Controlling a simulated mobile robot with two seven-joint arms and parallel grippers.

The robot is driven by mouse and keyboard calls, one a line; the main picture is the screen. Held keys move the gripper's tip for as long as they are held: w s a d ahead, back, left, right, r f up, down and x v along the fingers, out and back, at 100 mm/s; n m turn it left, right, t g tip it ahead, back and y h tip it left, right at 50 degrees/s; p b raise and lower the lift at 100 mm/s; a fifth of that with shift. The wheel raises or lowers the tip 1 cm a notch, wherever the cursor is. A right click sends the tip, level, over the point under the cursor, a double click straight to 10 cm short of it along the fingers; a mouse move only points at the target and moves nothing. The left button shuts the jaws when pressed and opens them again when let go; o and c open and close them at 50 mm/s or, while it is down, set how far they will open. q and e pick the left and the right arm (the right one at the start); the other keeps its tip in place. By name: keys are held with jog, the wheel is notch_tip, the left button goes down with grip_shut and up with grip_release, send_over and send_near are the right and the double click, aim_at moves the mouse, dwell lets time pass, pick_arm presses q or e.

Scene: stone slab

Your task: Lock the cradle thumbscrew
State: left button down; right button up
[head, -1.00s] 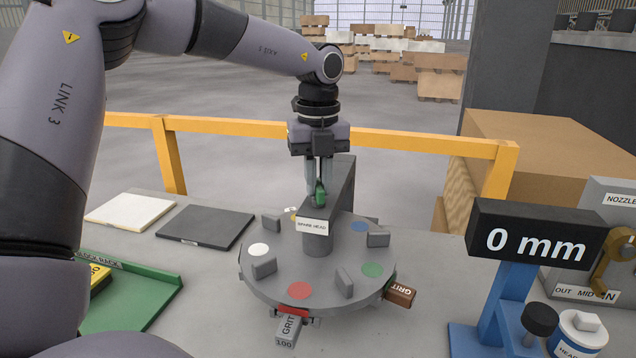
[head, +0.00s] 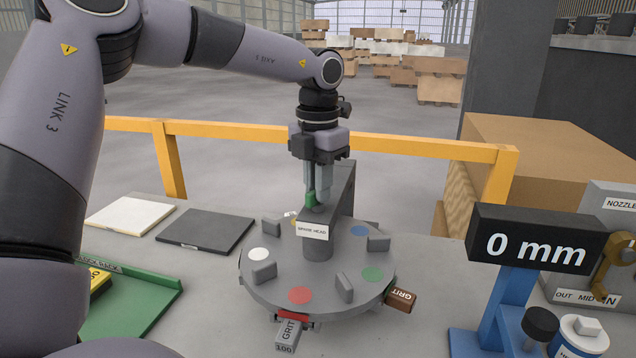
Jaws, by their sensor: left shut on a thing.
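The thumbscrew is a small green piece (head: 311,199) on top of the grey cradle arm (head: 341,186), behind the label "SPARE HEAD". My left gripper (head: 318,196) points straight down over it, its fingers shut on the green thumbscrew. The gripper's fingers partly cover it. My right gripper is not in view.
A blue stand with a "0 mm" display (head: 537,246) is at right. A green rack (head: 130,305) and two flat plates (head: 206,230) lie at left. A yellow rail (head: 230,129) runs behind.

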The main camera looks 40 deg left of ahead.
pick_arm(q)
jog(key=m, duration=0.6)
jog(key=shift+r+p, duration=0.1)
jog(key=shift+p, duration=0.25)
jog(key=m, duration=0.6)
jog(key=shift+w+p, duration=0.1)
jog(key=shift+p, duration=0.2)
jog(key=shift+m, duration=0.3)
jog(key=c, duration=1.1)
grip_release()
notch_tip(320, 180, up, 7)
jog(key=shift+r, duration=0.1)
